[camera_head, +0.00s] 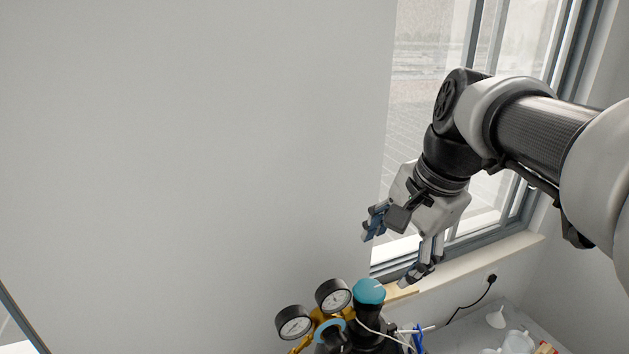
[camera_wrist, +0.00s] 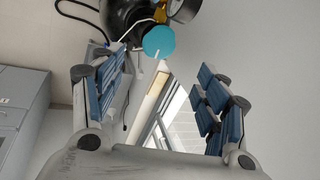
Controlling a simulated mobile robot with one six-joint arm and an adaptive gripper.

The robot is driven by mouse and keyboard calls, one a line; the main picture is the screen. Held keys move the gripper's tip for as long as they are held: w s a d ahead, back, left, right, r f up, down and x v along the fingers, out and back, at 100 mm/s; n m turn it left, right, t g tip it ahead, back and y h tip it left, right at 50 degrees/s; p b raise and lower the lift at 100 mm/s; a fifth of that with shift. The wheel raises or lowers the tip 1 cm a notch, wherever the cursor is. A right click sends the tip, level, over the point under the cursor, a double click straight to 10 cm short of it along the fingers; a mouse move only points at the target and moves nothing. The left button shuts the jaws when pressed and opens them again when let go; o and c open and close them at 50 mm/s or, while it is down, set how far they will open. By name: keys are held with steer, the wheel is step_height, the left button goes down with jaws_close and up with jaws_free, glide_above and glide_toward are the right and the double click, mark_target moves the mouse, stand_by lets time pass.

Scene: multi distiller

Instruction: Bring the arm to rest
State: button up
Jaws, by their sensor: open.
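My gripper (camera_head: 399,254) is open and empty at the end of my arm, in front of the window in the head view. Its two fingers with blue pads are spread wide apart in the wrist view (camera_wrist: 163,98). Below and left of it in the head view is a distiller part with a teal round cap (camera_head: 369,291). The cap also shows at the top of the wrist view (camera_wrist: 159,42), beyond the fingertips. The gripper looks apart from it, though the exact gap is hard to judge.
Two round gauges (camera_head: 294,323) on brass fittings stand beside the teal cap. A window sill (camera_head: 480,257) runs behind the gripper. White vessels (camera_head: 517,342) stand on a surface at the lower right. Grey cabinets (camera_wrist: 22,105) show in the wrist view. The wall at left is bare.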

steer(key=s+f+n+b, duration=0.4)
steer(key=s+f+b, duration=0.1)
steer(key=f, duration=0.4)
steer(key=s+a+f+n+t+h+b, duration=0.1)
steer(key=s+f+n+b, duration=0.3)
steer(key=s+f, duration=0.3)
steer(key=s+a+f+n+b, duration=0.1)
steer(key=s+f+n+b, duration=0.3)
steer(key=f, duration=0.7)
steer(key=s+b, duration=0.2)
steer(key=b, duration=0.1)
steer(key=shift+h, duration=0.3)
